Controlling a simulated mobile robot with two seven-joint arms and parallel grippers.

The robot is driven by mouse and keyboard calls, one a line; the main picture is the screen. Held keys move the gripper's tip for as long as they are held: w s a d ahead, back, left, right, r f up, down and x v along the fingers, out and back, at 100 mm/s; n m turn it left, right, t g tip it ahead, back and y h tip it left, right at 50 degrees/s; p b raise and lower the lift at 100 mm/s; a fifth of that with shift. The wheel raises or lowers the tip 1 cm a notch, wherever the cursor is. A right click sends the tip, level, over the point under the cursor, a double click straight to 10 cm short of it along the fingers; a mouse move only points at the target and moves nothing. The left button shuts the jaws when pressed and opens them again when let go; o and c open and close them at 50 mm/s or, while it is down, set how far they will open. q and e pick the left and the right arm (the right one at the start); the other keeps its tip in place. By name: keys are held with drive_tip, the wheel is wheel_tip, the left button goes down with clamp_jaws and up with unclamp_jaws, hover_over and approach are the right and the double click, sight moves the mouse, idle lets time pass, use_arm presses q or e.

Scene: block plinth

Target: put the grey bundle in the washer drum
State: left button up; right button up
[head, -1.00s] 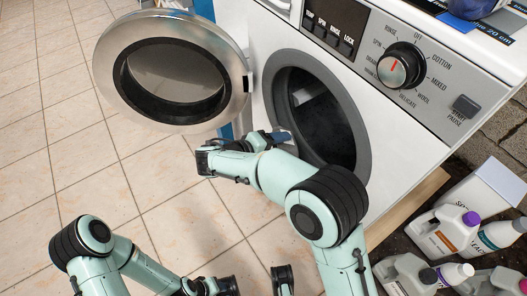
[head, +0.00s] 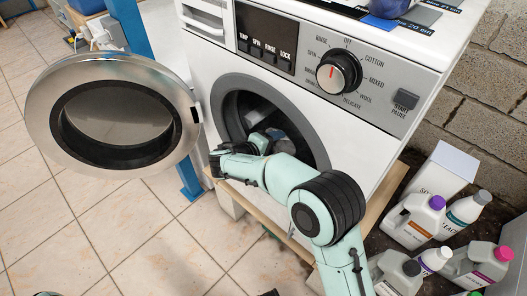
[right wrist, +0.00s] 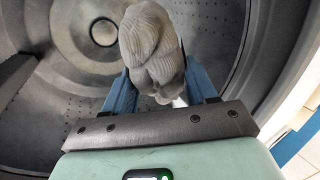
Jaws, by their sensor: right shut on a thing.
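The grey bundle (right wrist: 152,50) is a lumpy, ribbed cloth ball in the right wrist view. My right gripper (right wrist: 160,88) is shut on it, with a blue finger on each side. The washer drum (right wrist: 90,75) shows around and behind the bundle as dark, perforated metal. In the head view, my right gripper (head: 272,136) reaches into the round door opening of the washer (head: 385,127); the bundle is mostly hidden there.
The round washer door (head: 183,90) stands open on the left. Several bottles (head: 412,220) and a white box (head: 443,170) stand to the right of the washer. A wooden board (head: 384,198) lies under the washer. Tiled floor at the left is free.

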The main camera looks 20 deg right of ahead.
drive_tip(key=x, duration=0.4)
drive_tip(key=shift+d+r+b, duration=0.15)
drive_tip(key=shift+r+b, duration=0.2)
use_arm(q)
drive_tip(key=w+a+f+t+y+b, duration=0.1)
drive_tip(key=w+a+f+t+b, duration=0.15)
drive_tip(key=w+f, duration=0.25)
use_arm(e)
drive_tip(key=w+d+f+b, duration=0.1)
drive_tip(key=d+f, duration=0.1)
drive_tip(key=w+d+f+b, duration=0.1)
drive_tip(key=d+f, duration=0.1)
drive_tip(key=f, duration=0.1)
drive_tip(key=w+d+f+b, duration=0.1)
drive_tip(key=d+f+b, duration=0.1)
drive_tip(key=d+f, duration=0.1)
drive_tip(key=shift+f, duration=0.15)
use_arm(q)
drive_tip(key=s+a+f+n+g, duration=0.1)
drive_tip(key=s+f+g, duration=0.2)
drive_tip(key=s+f, duration=0.3)
drive_tip(key=shift+s+a+b, duration=0.25)
drive_tip(key=shift+a+b, duration=0.15)
use_arm(e)
drive_tip(key=shift+w+d+f, duration=0.15)
drive_tip(key=shift+d+f, duration=0.15)
drive_tip(key=shift+d, duration=0.05)
use_arm(q)
drive_tip(key=shift+g, duration=0.25)
